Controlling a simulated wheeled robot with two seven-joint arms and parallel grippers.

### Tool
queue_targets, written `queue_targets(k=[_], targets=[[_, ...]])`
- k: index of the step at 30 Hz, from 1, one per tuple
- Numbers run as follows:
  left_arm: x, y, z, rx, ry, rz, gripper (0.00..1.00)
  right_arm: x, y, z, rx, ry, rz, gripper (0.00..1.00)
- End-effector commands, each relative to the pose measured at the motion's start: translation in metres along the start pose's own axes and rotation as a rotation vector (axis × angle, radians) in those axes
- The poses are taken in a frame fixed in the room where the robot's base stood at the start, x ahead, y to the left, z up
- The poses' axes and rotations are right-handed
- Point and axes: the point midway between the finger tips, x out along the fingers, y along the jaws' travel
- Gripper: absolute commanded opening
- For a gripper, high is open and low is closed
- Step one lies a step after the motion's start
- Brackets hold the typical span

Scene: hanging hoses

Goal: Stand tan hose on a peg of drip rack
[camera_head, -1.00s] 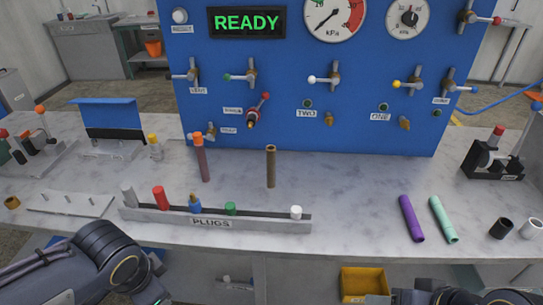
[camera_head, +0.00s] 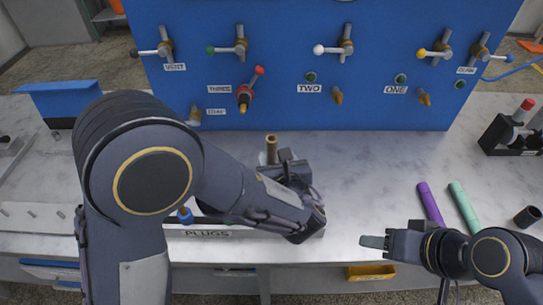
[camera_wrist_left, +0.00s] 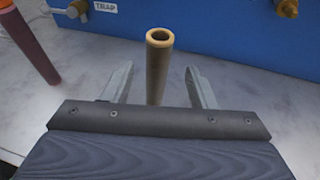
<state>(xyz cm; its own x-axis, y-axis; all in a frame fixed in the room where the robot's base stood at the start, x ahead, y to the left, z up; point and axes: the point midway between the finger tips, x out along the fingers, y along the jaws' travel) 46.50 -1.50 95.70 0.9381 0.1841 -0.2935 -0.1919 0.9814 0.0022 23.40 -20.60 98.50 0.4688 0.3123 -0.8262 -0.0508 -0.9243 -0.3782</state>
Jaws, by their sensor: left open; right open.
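The tan hose (camera_head: 271,145) stands upright in front of the blue panel, its lower part hidden by my left gripper (camera_head: 272,160). In the left wrist view, the tan hose (camera_wrist_left: 158,65) shows its open top between the two spread fingers of my left gripper (camera_wrist_left: 159,74). Gaps show on both sides, so the fingers are not closed on it. The drip rack (camera_head: 28,219), a pale strip with short pegs, lies at the left of the bench. My right gripper (camera_head: 376,243) is open and empty near the bench's front edge.
The plug rack (camera_head: 205,233) lies partly behind my left arm. A reddish hose (camera_wrist_left: 28,42) stands left of the tan hose. Purple (camera_head: 431,203) and mint (camera_head: 464,206) hoses lie at the right. The blue panel (camera_head: 300,110) with valves stands behind; the bench's middle right is clear.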

Motion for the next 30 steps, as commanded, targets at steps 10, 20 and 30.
queue_targets(k=[10,20,30], targets=[[0.046,0.003,-0.002,-0.003,0.002,0.004,0.52,-0.008,-0.004,-0.004,0.000,0.000,0.000,0.51],[0.049,0.002,-0.002,-0.003,0.002,0.002,0.43,-0.007,-0.003,-0.004,0.000,0.000,0.000,0.51],[0.048,0.002,-0.002,-0.003,0.001,0.002,0.04,-0.007,-0.003,-0.004,0.000,0.000,0.000,0.51]])
